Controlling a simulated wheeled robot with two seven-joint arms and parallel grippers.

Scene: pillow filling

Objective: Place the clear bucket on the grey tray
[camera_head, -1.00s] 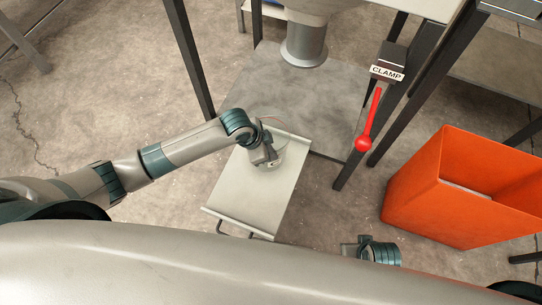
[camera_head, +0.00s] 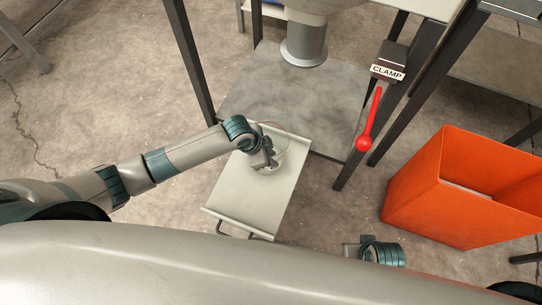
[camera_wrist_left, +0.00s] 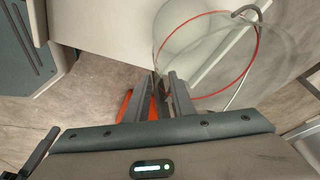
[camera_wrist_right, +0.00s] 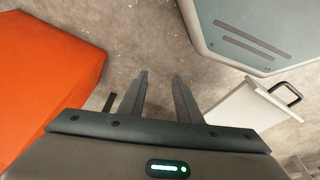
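The clear bucket (camera_head: 281,158), see-through with a thin red rim, is over the far end of the light grey tray (camera_head: 243,193) in the head view. I cannot tell whether its base touches the tray. In the left wrist view the bucket (camera_wrist_left: 215,58) and its wire handle show at the upper right. My left gripper (camera_head: 267,158) is at the bucket's near left side, with its fingers (camera_wrist_left: 161,80) close together around the bucket's wall by the rim. My right gripper (camera_wrist_right: 160,75) is open and empty, above bare floor; its fingers are hidden in the head view.
An orange bin (camera_head: 425,190) stands at the right. A red lever (camera_head: 366,125) with a CLAMP label hangs beside a dark table leg. Bare floor lies left of the tray.

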